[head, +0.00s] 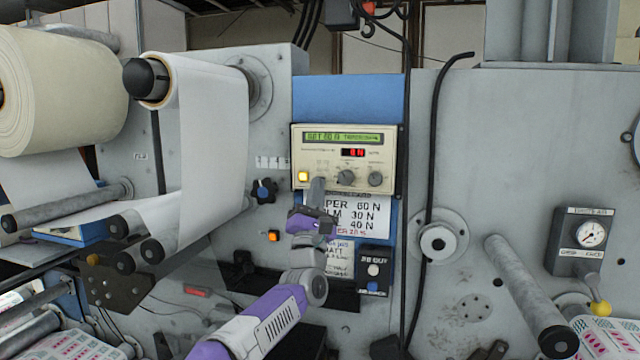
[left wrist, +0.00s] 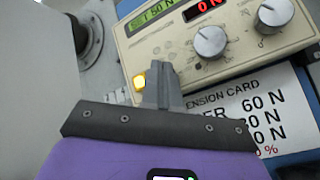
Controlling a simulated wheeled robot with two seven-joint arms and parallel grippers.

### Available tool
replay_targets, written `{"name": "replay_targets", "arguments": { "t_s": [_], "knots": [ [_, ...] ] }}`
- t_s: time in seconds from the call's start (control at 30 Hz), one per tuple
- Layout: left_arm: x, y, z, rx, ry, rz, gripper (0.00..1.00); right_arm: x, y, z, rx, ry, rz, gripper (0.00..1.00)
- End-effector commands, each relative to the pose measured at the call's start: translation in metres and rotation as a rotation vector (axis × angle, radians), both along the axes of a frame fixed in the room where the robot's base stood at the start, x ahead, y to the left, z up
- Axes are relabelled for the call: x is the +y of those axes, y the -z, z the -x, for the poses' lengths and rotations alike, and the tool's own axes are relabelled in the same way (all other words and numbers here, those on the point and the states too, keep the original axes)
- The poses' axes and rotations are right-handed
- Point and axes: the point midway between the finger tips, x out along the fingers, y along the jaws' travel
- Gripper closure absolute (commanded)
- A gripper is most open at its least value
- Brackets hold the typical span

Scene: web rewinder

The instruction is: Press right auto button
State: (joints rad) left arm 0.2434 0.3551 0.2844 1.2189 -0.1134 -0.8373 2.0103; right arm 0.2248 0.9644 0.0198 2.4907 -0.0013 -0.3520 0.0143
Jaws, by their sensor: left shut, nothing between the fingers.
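I cannot read which button is the right auto one. My left gripper (head: 318,184) is shut and empty, its tips in front of the box's lower edge, right of the yellow button. In the left wrist view the tips (left wrist: 166,72) hide part of the panel; contact cannot be told.
A tension card (head: 362,212) hangs below the box, partly hidden by my gripper. A lit orange button (head: 273,236) and a small black switch box (head: 374,270) are lower down. A black cable (head: 432,170) runs right of the box. Paper rolls (head: 62,90) stand out at left.

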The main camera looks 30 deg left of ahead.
Motion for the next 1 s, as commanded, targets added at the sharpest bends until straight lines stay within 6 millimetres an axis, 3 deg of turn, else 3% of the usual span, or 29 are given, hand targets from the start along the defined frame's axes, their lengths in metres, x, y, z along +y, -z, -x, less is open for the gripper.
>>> {"name": "replay_targets", "arguments": {
  "t_s": [1.0],
  "knots": [
    [0.0018,-0.0004,-0.0073,0.0,0.0,0.0,1.0,0.0,-0.0022,0.0,0.0,0.0,0.0,0.39]
  ]
}}
